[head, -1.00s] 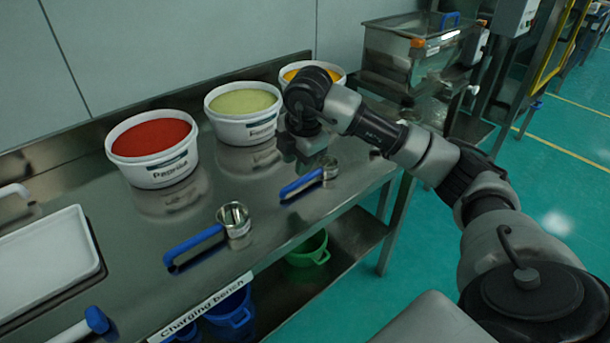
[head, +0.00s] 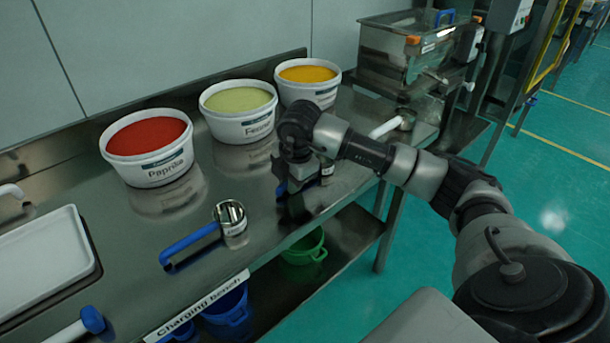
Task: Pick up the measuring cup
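My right gripper (head: 294,188) points down over the bench, at the handle of a small metal measuring cup (head: 328,168). The gripper and wrist cover most of this cup; only a bit of its metal body and of its blue handle shows. Whether the fingers are open or shut on the handle cannot be seen. A second metal measuring cup (head: 231,222) with a blue handle lies uncovered on the bench, to the left of the gripper. My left gripper is not in view.
Tubs of red paprika (head: 150,172), green powder (head: 240,126) and yellow powder (head: 322,92) stand along the bench back. A white tray (head: 40,255) is at the left. A white-handled scoop (head: 385,128) lies at the right. Green (head: 303,248) and blue (head: 228,308) containers sit below.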

